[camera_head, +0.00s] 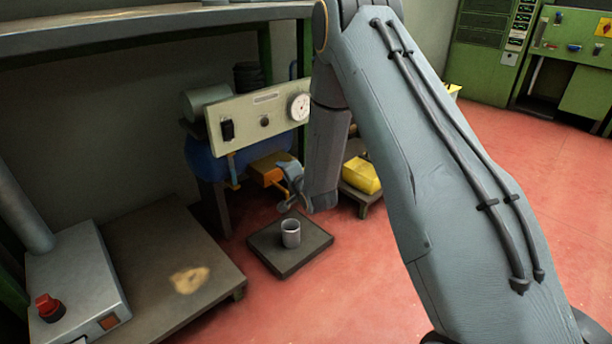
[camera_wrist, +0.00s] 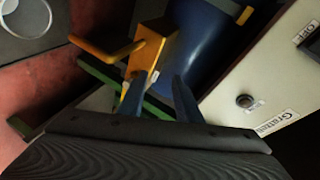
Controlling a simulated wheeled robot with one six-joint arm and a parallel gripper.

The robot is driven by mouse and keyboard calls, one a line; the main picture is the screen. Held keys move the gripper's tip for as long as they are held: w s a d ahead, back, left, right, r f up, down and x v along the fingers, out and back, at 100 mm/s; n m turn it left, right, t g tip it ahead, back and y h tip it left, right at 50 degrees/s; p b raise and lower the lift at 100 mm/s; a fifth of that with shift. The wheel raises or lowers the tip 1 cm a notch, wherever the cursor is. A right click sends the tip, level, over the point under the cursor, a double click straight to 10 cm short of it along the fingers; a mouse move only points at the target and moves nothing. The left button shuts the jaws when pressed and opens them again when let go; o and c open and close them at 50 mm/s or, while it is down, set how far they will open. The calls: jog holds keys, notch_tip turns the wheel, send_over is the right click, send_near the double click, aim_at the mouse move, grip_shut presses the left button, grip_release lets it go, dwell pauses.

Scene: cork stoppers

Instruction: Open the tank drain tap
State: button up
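The drain tap is an orange-yellow block (camera_head: 268,170) with a bar-like lever, in front of the blue tank (camera_head: 205,160) under a pale control panel. In the wrist view the tap block (camera_wrist: 156,46) is just beyond my fingertips, with its lever (camera_wrist: 108,50) sticking out to the left. My gripper (camera_head: 291,178) is close to the tap in the head view. In the wrist view my gripper (camera_wrist: 158,82) shows two separated fingers with nothing held between them. Whether a finger touches the tap is unclear. The blue tank (camera_wrist: 207,45) is behind the tap.
A grey metal cup (camera_head: 291,235) stands on a low dark platform (camera_head: 270,262) below the tap. The panel (camera_head: 245,125) is close above my gripper. A low table (camera_head: 150,250) is at left, and a yellow object (camera_head: 362,176) is behind my arm. Red floor at right is clear.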

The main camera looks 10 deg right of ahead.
jog(key=d+f+m+t, duration=0.45)
jog(key=d+f, duration=0.25)
jog(key=d, duration=0.3)
jog(key=w+a+b, duration=0.1)
jog(key=w+b, duration=0.3)
jog(key=w, duration=0.3)
jog(key=shift+a+r+g+h, duration=0.15)
jog(key=shift+a+g+h, duration=0.05)
jog(key=shift+g+h, duration=0.25)
jog(key=shift+y, duration=0.25)
grip_shut()
